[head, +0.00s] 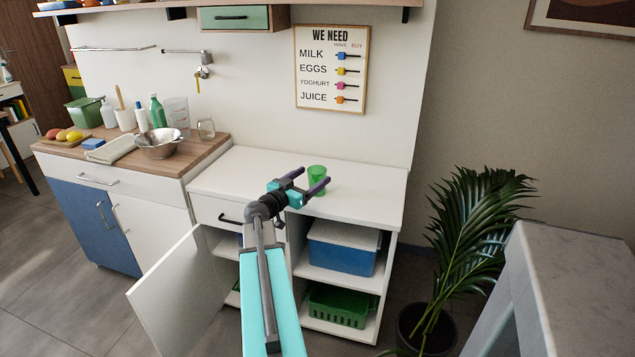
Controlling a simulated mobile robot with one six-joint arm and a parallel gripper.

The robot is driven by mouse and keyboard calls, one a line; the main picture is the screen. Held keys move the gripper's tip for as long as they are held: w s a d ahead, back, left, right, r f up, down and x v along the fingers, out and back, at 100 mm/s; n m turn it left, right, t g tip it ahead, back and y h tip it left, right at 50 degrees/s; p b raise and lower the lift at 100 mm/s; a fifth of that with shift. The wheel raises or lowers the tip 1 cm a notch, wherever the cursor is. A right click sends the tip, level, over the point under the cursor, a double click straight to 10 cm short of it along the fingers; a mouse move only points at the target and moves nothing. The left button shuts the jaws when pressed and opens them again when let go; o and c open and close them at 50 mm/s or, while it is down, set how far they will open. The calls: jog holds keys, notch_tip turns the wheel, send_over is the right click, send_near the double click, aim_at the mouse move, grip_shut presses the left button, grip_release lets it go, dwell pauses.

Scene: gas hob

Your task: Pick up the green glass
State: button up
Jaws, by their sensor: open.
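The green glass (317,174) stands upright on the white countertop (365,195), right of the middle. My gripper (312,179) is open in front of the glass, with its two dark fingers pointing toward it. One finger shows to the left of the glass and the other overlaps its lower right part in the picture. I cannot tell from this view whether the glass is between the fingers or still beyond them. The lower part of the glass is partly hidden by the gripper.
A white cabinet door (180,295) stands open below. A plant (465,245) and a grey-topped table (575,270) are at right. The white counter around the glass is clear.

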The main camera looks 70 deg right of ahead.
aim_at(322, 169)
jog(key=shift+p+x, duration=0.45)
jog(key=shift+x, duration=1.4)
jog(key=shift+r, duration=0.1)
jog(key=c, duration=1.2)
